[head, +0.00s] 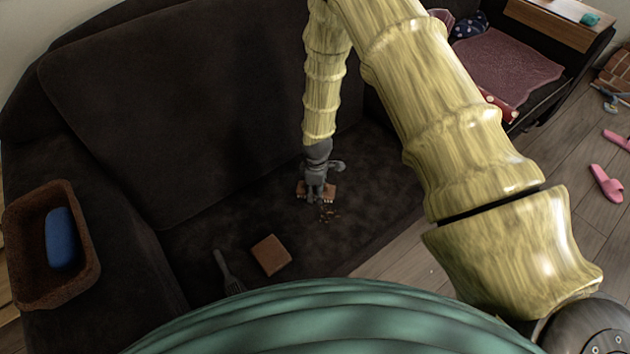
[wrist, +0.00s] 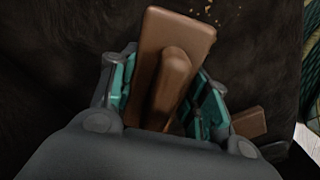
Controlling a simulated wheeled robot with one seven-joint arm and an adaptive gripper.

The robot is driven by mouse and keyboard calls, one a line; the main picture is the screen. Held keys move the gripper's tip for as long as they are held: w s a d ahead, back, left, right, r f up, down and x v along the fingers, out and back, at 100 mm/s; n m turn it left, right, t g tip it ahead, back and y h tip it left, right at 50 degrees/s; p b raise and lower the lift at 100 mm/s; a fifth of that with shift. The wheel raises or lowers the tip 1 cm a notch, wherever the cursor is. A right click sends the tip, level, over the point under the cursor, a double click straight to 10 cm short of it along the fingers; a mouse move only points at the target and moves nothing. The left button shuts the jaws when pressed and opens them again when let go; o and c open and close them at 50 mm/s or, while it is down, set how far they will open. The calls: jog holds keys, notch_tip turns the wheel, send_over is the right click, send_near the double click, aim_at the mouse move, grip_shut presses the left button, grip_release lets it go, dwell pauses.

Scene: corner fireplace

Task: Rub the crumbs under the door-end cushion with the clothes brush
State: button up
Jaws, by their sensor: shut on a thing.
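My gripper (head: 317,190) is shut on a brown wooden brush, which I take for the clothes brush (head: 329,190). In the wrist view the brush (wrist: 181,30) has a flat block and a raised grip, with the fingers on either side of the grip. The crumbs (head: 328,214) lie in a small tan scatter on the dark sofa seat (head: 375,190), just in front of the brush. They also show at the top of the wrist view (wrist: 211,12). Whether the bristles touch the seat is hidden. No separate lifted cushion can be made out.
A brown block (head: 270,255) and a dark-handled tool (head: 226,270) lie on the seat nearer me. A brown basket (head: 88,278) with a blue object (head: 61,238) rests on the left armrest. Pink slippers (head: 606,183) lie on the wooden floor at right.

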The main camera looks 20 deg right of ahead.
jog(key=shift+r+p, duration=0.95)
jog(key=shift+r, duration=0.65)
jog(key=shift+r, duration=0.1)
